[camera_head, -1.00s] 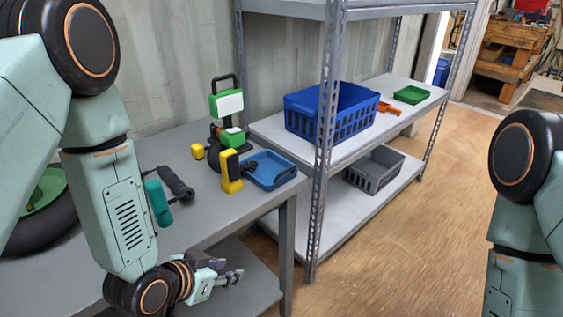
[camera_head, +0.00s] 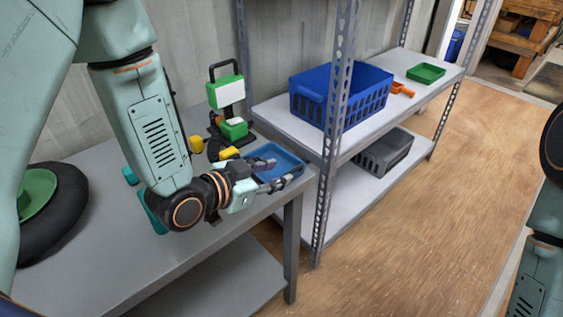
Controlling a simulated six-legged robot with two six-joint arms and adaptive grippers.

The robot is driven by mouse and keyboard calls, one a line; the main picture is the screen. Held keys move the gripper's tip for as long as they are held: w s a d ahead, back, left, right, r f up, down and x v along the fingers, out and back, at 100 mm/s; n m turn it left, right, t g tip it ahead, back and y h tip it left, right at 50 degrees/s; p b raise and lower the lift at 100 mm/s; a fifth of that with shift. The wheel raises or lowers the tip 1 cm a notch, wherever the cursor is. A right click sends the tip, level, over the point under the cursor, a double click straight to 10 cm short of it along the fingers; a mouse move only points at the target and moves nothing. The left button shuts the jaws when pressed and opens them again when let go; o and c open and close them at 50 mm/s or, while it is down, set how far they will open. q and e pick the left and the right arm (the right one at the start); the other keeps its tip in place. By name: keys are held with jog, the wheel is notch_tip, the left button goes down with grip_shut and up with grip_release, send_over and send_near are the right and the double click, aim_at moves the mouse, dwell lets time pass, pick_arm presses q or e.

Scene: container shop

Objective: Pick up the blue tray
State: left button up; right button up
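The blue tray (camera_head: 287,158) lies flat on the grey table near its right end. My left gripper (camera_head: 282,174) is at the tray's near left side, its fingers apart and overlapping the tray in the picture. I cannot tell whether the fingers touch it or sit above its rim. Part of the tray's near left side is hidden behind the gripper. My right arm shows at the right edge; its gripper is out of view.
On the table (camera_head: 110,262), a green and white work light (camera_head: 226,92) stands behind the gripper, with yellow-handled tools beside it. A black wheel (camera_head: 60,215) lies at left. The metal shelf (camera_head: 283,118) at right holds a blue crate (camera_head: 352,92) and a green tray (camera_head: 426,73).

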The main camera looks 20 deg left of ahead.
aim_at(291, 172)
pick_arm(q)
jog(key=shift+w+f, duration=0.25)
jog(key=shift+w, duration=0.05)
jog(key=x, duration=0.1)
jog(key=b+x, duration=0.1)
jog(key=x, duration=0.3)
jog(key=shift+s+d+f, duration=0.15)
jog(key=shift+s+f, duration=0.05)
jog(key=shift+f, duration=0.25)
jog(key=shift+w+d, duration=0.15)
jog(key=shift+w, duration=0.2)
jog(key=shift+w+f, duration=0.15)
jog(key=shift+c, duration=0.9)
jog(key=c, duration=0.5)
grip_shut()
